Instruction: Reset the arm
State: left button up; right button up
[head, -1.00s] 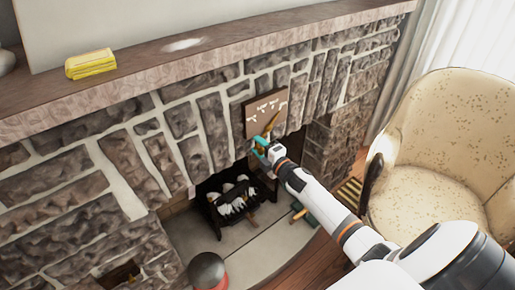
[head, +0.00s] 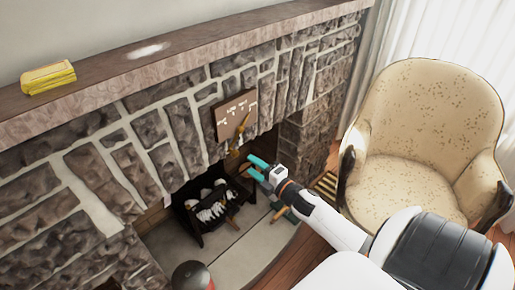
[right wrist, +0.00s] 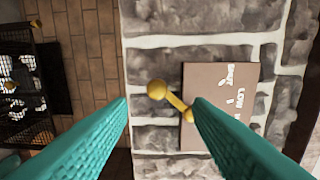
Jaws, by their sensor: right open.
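My right gripper (head: 256,168) has teal fingers. It is open and empty, in front of the fireplace opening, below and to the right of the brass piece in the head view. In the right wrist view its two fingers (right wrist: 160,112) stand wide apart. The brass piece (head: 240,130), with a round knob, hangs at a brown plaque (head: 229,112) with white marks on the stone wall. In the right wrist view the brass piece (right wrist: 158,90) shows beyond the fingers, and the right finger hides part of the plaque (right wrist: 215,75). My left gripper is not in view.
The stone fireplace has a mantel (head: 185,57) bearing a yellow stack (head: 48,78). A black grate (head: 190,222) with pale logs stands in the opening. A cream armchair (head: 425,120) stands at the right. The hearth floor (head: 245,245) has some clear room.

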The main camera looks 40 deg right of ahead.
jog(key=shift+s, duration=0.4)
jog(key=s+a+f+m+g+h+p, duration=0.15)
jog(key=s+f+m+g, duration=0.45)
jog(key=f, duration=0.8)
jog(key=s+a+f+m+g+h, duration=0.15)
jog(key=s+f+m, duration=0.4)
jog(key=f, duration=0.85)
jog(key=s+a+f+m+g, duration=0.1)
jog(key=s+a+f+g, duration=0.2)
jog(key=s, duration=0.7)
jog(key=s+a+f+m+g+y, duration=0.1)
jog(key=s+a+f, duration=0.4)
jog(key=s, duration=0.5)
jog(key=s+a+f+m+g, duration=0.2)
jog(key=s+a+f+g, duration=0.3)
jog(key=s+f, duration=0.3)
jog(key=s+p, duration=0.1)
jog(key=s, duration=0.1)
jog(key=shift+s+m+y, duration=0.3)
jog(key=shift+m+y, duration=0.05)
jog(key=shift+y, duration=0.05)
jog(key=shift+g, duration=0.25)
